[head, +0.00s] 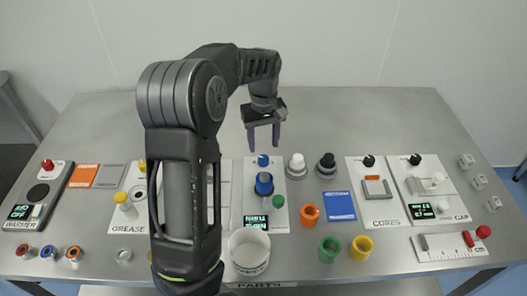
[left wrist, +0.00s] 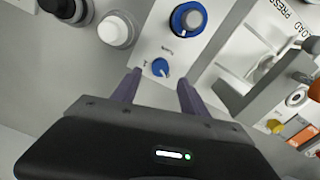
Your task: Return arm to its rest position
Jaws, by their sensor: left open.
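My left arm comes in from the left of the head view and arches over the table. My left gripper (head: 263,136) points down above the back of the panel with the blue knobs, its two purple fingers apart and nothing between them. In the left wrist view the open fingers (left wrist: 155,90) frame a small blue knob (left wrist: 160,67) on a white panel, with a larger blue knob (left wrist: 187,18) beyond it. The gripper appears clear of the panel in the head view. My right gripper is not in view.
The metal table (head: 330,110) carries several panels, knobs and coloured rings. A white cup (head: 249,252) stands at the front middle, near the green ring (head: 329,249) and yellow ring (head: 361,248). Black and white knobs (head: 297,166) flank the gripper's right. The table's back strip is clear.

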